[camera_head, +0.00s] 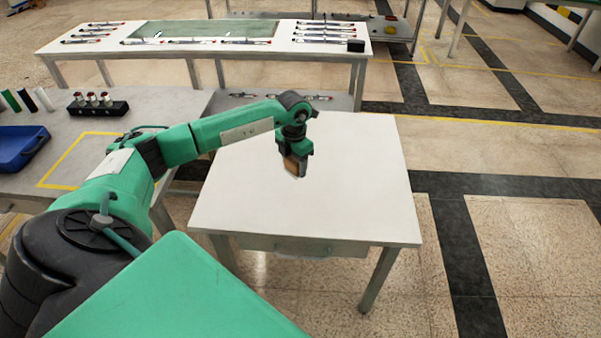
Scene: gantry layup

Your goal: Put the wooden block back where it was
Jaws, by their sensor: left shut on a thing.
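My left gripper (296,166) is over the white table (350,195) in front of me and points down. It is shut on the wooden block (293,166), a small brown piece that shows between the fingers. The gripper hides part of the block. The block is close to the tabletop, left of the table's middle; I cannot tell whether it touches the top. The rest of the white tabletop is bare. My right gripper is not in view.
A grey table at left holds a blue bin (18,148), a black rack (98,107) and a yellow-outlined area (75,160). A long white table (80,47) with several tools stands behind. Floor at right is clear.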

